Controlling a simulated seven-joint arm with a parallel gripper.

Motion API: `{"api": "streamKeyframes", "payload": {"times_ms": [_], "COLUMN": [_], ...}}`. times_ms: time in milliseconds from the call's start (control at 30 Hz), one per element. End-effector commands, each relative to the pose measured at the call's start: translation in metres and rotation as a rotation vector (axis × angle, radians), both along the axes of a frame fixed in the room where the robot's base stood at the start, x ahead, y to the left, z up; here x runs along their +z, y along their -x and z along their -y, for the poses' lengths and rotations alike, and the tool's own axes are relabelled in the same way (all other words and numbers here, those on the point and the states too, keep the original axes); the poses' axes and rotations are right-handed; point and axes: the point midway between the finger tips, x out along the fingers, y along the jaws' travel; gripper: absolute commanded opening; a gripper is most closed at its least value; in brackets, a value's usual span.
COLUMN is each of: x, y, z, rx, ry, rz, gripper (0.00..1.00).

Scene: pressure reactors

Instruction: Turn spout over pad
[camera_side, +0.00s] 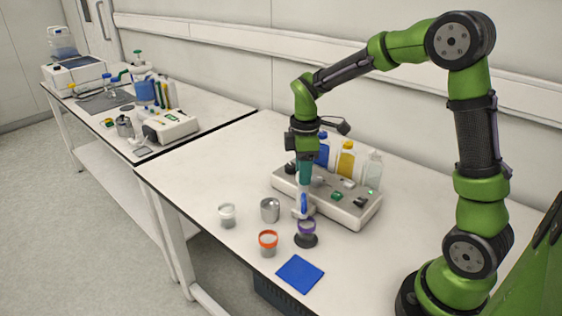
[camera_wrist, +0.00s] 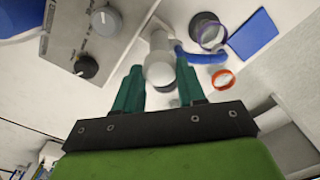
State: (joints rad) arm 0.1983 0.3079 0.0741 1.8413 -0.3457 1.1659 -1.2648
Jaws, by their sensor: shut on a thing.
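The spout is a blue bent tube (camera_side: 304,203) on a white upright knob at the front of the grey reactor unit (camera_side: 341,207). In the wrist view the blue tube (camera_wrist: 203,57) runs right from the white knob (camera_wrist: 160,62), its end near the purple-rimmed cup (camera_wrist: 212,34). That cup (camera_side: 306,228) stands on a dark round base. The flat blue pad (camera_side: 300,274) lies on the table in front of it and also shows in the wrist view (camera_wrist: 253,35). My gripper (camera_side: 304,183) points down, its teal fingers (camera_wrist: 160,85) shut on the spout's white knob.
An orange-rimmed cup (camera_side: 268,244), a metal cup (camera_side: 270,210) and a white cup (camera_side: 227,215) stand left of the spout. Bottles with blue (camera_side: 322,152), yellow (camera_side: 346,160) and clear (camera_side: 374,172) contents stand behind.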

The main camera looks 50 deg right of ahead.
Motion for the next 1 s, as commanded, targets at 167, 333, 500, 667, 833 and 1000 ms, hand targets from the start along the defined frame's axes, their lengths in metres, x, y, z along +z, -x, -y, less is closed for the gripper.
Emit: {"api": "streamKeyframes", "payload": {"times_ms": [167,333,500,667,833,1000], "x": [0.0021,0.0021,0.0022,0.0022,0.0023,0.0016], "y": [-0.0003,-0.0003,-0.0003,-0.0003,-0.0004,-0.0003], "z": [-0.0002,-0.0003,-0.0003,-0.0004,-0.0004,-0.0004], "rx": [0.075,0.111,0.125,0.127,0.127,0.126], "ry": [0.0,0.0,0.0,0.0,0.0,0.0], "rz": [0.004,0.004,0.004,0.004,0.004,0.003], "gripper": [0.0,0.0,0.0,0.0,0.41,0.66]}}
